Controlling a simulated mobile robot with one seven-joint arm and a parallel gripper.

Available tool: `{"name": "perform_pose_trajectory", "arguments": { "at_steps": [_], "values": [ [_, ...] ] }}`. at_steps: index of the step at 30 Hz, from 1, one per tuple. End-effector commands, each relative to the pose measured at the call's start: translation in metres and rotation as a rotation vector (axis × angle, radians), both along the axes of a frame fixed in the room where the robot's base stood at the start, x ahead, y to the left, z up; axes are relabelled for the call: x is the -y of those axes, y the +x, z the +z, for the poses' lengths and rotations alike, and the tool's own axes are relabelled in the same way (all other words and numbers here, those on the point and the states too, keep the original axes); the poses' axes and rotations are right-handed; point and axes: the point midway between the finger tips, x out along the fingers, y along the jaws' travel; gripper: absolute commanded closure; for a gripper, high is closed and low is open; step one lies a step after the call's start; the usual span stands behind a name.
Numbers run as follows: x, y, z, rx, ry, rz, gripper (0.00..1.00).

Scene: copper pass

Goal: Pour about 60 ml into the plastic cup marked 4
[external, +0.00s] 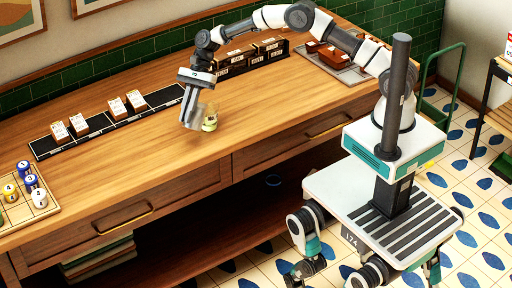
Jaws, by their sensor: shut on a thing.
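My gripper (196,112) points down over the middle of the wooden counter (150,160). It is shut on a small yellow-green container (210,120) with a pale label, which looks upright at the counter's surface. I cannot tell whether it touches the counter or how full it is. Several small numbered cups stand on a light wooden tray (44,212) at the far left. A yellow one (10,191) there seems to carry a 4. The other cups are blue (31,184), white (40,199) and green, and their marks are too small to read surely.
A black strip rack (104,125) with several white-topped cartons lies behind the gripper on the left. Dark boxes (268,47) stand along the tiled wall, and a tray (345,72) with brown items is at the right. The counter between gripper and cup tray is clear.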

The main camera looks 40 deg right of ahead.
Motion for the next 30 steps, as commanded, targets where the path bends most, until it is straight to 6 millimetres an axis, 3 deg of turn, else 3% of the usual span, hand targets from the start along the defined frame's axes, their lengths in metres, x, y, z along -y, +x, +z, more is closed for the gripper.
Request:
{"name": "perform_pose_trajectory", "arguments": {
  "at_steps": [8,21,30],
  "values": [
    [-0.011,-0.007,-0.007,0.047,-0.082,0.006,1.00],
    [-0.047,-0.026,-0.060,0.239,-0.427,0.008,1.00],
    [-0.054,-0.028,-0.076,0.312,-0.567,0.002,1.00]
  ]
}}
